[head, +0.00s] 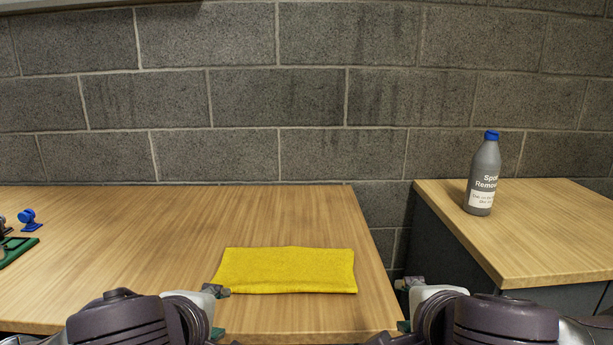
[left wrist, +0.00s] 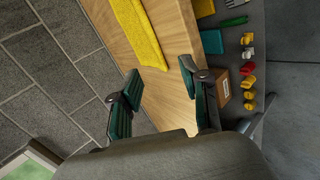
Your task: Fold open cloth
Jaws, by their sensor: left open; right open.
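The yellow cloth (head: 287,271) lies flat on the wooden table as a wide rectangle, near the front right part. I cannot tell how many layers it has. Part of it also shows at the top of the left wrist view (left wrist: 138,32). My left gripper (head: 217,311) is at the cloth's front left corner in the head view, open, its two green-padded fingers well apart in the left wrist view (left wrist: 160,76) with nothing between them. My right gripper (head: 403,306) is open and empty, to the right of the cloth and just past the table's right edge.
The wooden table (head: 120,220) is clear left of the cloth, with a green object (head: 17,248) and a blue part (head: 29,219) at its far left. A grey bottle (head: 483,175) stands on a separate right-hand table (head: 540,235), across a gap. A block wall stands behind.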

